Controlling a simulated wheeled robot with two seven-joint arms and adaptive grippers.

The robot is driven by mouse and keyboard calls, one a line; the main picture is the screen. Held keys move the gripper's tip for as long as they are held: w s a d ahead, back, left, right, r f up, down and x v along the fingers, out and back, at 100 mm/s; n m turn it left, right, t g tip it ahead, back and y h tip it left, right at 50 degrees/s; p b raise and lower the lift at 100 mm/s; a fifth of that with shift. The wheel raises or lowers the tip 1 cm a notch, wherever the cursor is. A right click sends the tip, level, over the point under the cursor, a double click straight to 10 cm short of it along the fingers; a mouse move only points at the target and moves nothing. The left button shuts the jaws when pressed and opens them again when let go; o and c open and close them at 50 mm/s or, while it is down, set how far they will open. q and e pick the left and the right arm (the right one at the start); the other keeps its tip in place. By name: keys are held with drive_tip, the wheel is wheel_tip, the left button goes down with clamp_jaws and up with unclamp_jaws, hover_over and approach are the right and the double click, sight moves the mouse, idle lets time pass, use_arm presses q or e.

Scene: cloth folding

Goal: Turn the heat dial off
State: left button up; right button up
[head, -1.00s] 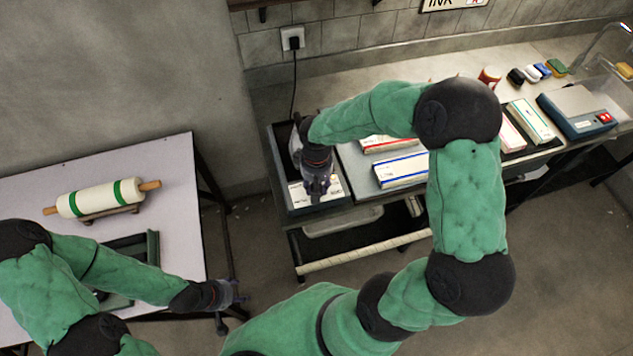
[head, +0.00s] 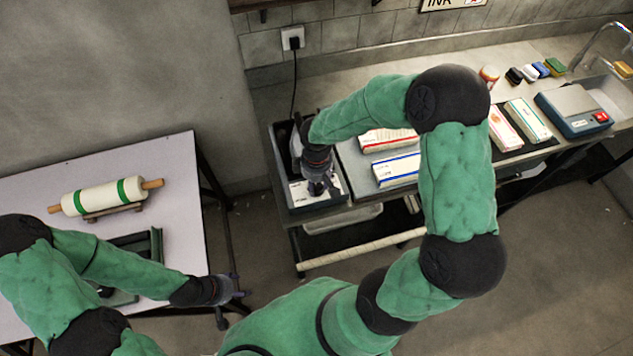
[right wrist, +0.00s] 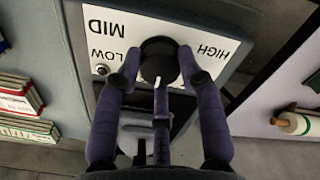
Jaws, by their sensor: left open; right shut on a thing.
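The heat dial (right wrist: 158,60) is a dark round knob on a white label plate (right wrist: 128,27) in the right wrist view. LOW, MID and HIGH appear upside down around it. A short white mark on the dial points toward the bottom of the picture. My right gripper (right wrist: 160,80) is shut on the dial, with fingers on both sides. The lower part of the plate is hidden by the fingers. In the head view my right gripper (head: 317,187) is over the plate (head: 301,192) and covers the dial. My left gripper (head: 232,300) is open and empty beside the left table.
A rolling pin (head: 105,197) with green bands rests on the left table (head: 178,160). Boxes (head: 398,170) lie right of the dial unit. A black cord (head: 294,85) runs from it to the wall socket (head: 292,38). Floor shows between the tables.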

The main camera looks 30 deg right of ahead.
sight(316, 186)
idle(0.3)
drive_tip(key=o, duration=1.1)
drive_tip(key=shift+o, duration=0.2)
wheel_tip(316, 186, up, 12)
drive_tip(key=shift+f, duration=0.1)
